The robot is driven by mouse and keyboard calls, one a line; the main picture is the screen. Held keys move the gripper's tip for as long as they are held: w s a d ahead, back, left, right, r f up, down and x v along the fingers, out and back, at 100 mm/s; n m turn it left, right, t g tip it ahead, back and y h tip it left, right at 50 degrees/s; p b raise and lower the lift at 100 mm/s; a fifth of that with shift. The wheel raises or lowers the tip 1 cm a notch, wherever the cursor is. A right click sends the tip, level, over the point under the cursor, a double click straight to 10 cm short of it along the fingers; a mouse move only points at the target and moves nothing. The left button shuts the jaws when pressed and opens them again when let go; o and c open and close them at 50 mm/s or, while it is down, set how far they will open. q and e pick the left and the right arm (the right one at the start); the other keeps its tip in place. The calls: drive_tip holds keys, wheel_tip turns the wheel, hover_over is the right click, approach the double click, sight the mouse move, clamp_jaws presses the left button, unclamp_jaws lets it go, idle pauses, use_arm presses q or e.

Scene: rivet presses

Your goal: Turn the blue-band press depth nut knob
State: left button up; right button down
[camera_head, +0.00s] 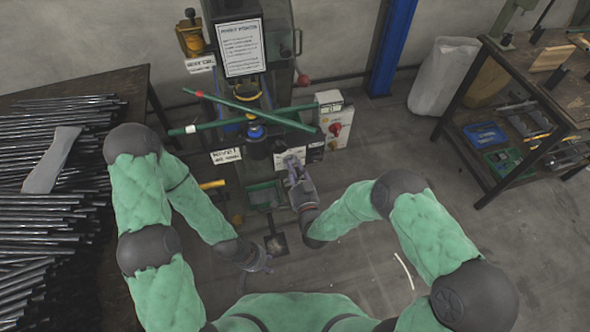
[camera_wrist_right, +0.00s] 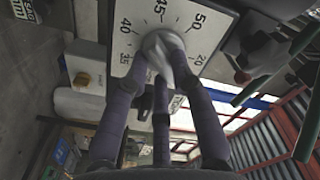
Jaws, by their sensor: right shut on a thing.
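The press (camera_head: 258,148) stands at the upper middle in the head view, with a blue band (camera_head: 255,131) around its dark column. In the right wrist view, a pale grey depth nut knob (camera_wrist_right: 163,42) sits on a white dial plate (camera_wrist_right: 205,38) with black numbers and tick marks. My right gripper (camera_wrist_right: 165,65) has its fingers closed around this knob. In the head view, my right gripper (camera_head: 292,165) is at the front right of the press, and the knob is hidden there. My left gripper (camera_head: 262,262) hangs low, away from the press; its fingers are too small to read.
Green bars (camera_head: 240,112) cross the press front. A white box with a red knob (camera_head: 335,128) is at its right. A green tray (camera_head: 264,195) lies below. A table of metal rods (camera_head: 60,135) is at left, and a workbench (camera_head: 530,75) at right.

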drive_tip(key=shift+m, duration=0.3)
drive_tip(key=c, duration=1)
unclamp_jaws()
drive_tip(key=shift+c, duration=0.2)
drive_tip(key=shift+s, duration=0.1)
drive_tip(key=v, duration=1.1)
drive_tip(key=shift+s, duration=0.4)
drive_tip(key=shift+w+d+f, duration=0.1)
drive_tip(key=shift+d, duration=0.1)
